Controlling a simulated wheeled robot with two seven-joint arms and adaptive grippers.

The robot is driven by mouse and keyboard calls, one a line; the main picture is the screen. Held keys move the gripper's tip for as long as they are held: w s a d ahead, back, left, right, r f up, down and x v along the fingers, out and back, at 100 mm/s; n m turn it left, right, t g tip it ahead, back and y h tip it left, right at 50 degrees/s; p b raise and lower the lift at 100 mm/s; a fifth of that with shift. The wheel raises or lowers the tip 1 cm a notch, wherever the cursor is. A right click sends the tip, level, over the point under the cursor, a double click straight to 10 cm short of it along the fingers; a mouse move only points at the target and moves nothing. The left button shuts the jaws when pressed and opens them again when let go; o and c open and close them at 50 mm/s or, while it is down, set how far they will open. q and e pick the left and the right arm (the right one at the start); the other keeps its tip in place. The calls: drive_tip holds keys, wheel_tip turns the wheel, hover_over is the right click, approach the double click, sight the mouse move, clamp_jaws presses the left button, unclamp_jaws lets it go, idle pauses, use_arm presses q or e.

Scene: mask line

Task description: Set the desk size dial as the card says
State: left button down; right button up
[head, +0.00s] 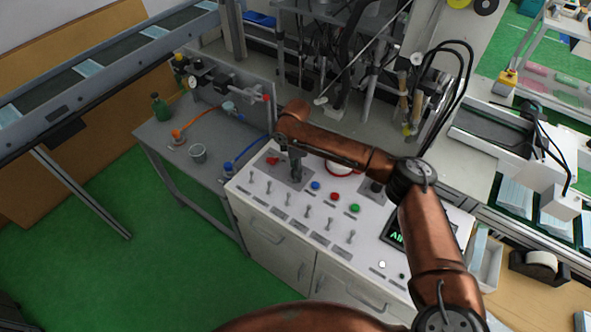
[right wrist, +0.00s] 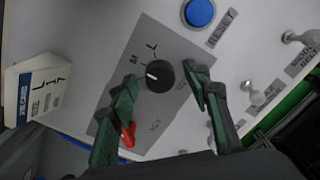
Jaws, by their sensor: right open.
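The black size dial (right wrist: 160,75) sits on a grey plate (right wrist: 177,47) on the white desk, with the letters M and L beside it. A white mark shows on the left side of its top. A white and blue card (right wrist: 42,90) stands at the left of the right wrist view; its dark lettering is partly readable, with an L. My right gripper (right wrist: 163,79) is open, its fingertips on either side of the dial. I cannot tell whether they touch it. In the head view the gripper (head: 295,172) points down at the desk and hides the dial. My left gripper is not in view.
A red key-like part (right wrist: 127,135) is close to the left finger. A blue button (right wrist: 200,12) is above the dial. The desk top (head: 262,190) also bears several toggle levers, red and green buttons and a lit display (head: 397,236). A side table (head: 160,150) stands left.

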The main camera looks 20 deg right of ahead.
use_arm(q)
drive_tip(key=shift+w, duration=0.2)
use_arm(e)
drive_tip(key=c, duration=1.2)
drive_tip(key=shift+o, duration=0.2)
drive_tip(key=shift+r+p, duration=0.1)
drive_tip(key=shift+p, duration=0.55)
drive_tip(key=m+p, duration=0.6)
drive_tip(key=p, duration=0.3)
drive_tip(key=shift+a+r+p, duration=0.1)
drive_tip(key=shift+r+p, duration=0.05)
drive_tip(key=shift+p, duration=0.2)
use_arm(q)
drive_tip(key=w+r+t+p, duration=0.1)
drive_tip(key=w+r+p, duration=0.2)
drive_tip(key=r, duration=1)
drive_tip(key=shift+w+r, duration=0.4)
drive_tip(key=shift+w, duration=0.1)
use_arm(e)
drive_tip(key=shift+f+m, duration=0.2)
drive_tip(key=shift+m, duration=1.3)
drive_tip(key=o, duration=1.2)
drive_tip(key=shift+c, duration=0.2)
